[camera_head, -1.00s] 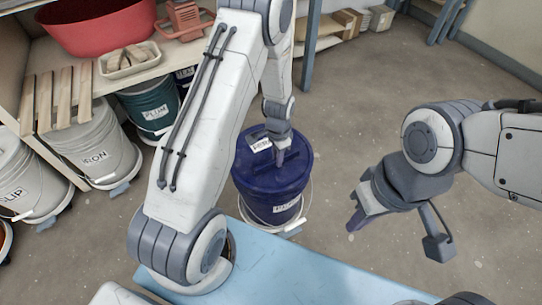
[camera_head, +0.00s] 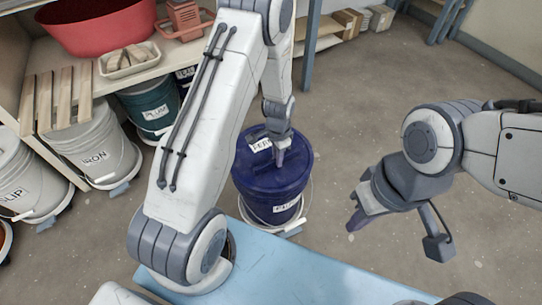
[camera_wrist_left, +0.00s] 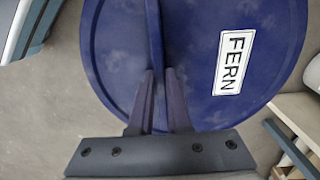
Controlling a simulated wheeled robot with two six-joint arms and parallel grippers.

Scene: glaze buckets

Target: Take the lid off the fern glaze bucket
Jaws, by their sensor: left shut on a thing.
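The fern glaze bucket (camera_head: 280,208) is dark blue with a white label and a wire handle. It stands on the floor beyond the light blue surface. Its blue lid (camera_head: 262,180) has a raised grip bar and a white FERN label; the lid also fills the left wrist view (camera_wrist_left: 115,70). My left gripper (camera_head: 280,157) is over the lid, shut on its grip bar (camera_wrist_left: 155,35), with one finger on each side. I cannot tell whether the lid is clear of the rim. My right gripper (camera_head: 356,220) hangs over the floor to the right, apart from the bucket; its jaw opening is unclear.
A light blue surface (camera_head: 300,275) lies in front. Grey and teal lidded buckets (camera_head: 150,108) stand under a shelf at left. The shelf holds a red basin (camera_head: 95,28) and wooden slats (camera_head: 62,95). The floor to the right is mostly open.

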